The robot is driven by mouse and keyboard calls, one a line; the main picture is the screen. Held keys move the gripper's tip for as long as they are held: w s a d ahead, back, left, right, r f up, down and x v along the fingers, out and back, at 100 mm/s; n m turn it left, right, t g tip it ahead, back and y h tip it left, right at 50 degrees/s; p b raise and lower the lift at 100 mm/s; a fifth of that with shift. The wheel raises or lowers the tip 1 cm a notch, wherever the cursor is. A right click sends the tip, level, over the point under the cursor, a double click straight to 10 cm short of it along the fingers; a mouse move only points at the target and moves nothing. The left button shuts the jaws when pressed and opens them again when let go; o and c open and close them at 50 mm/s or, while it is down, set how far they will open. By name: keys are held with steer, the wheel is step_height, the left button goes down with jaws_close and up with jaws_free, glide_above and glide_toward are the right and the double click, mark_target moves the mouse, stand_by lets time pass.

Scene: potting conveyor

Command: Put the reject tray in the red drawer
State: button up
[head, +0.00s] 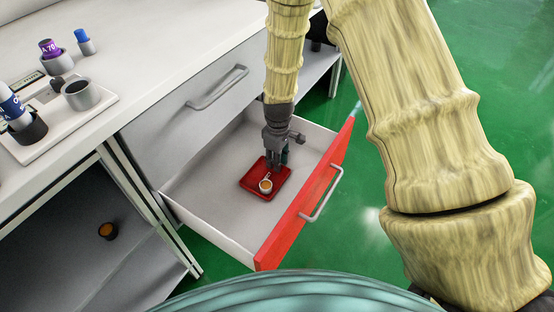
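The red drawer (310,200) is pulled open, with a red front, a handle and a pale interior. A small red tray (253,184), which looks like the reject tray, is inside the drawer's outline, at or just above its floor. A small white cup with orange contents (265,186) stands on the tray. My gripper (274,165) points down at the tray's far edge. The fingertips are small and partly merge with the tray, so I cannot tell whether they grip it or are apart from it.
A white counter (170,50) runs along the left. On it, a white tray (103,101) holds a grey cup and bottles; a purple-capped container (50,48) and blue-capped container (84,42) stand behind. A closed grey drawer (190,110) adjoins. Green floor is clear at right.

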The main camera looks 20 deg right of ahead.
step_height(320, 180, up, 12)
steer(key=p, duration=0.3)
steer(key=shift+d+r, duration=0.15)
steer(key=shift+p, duration=0.3)
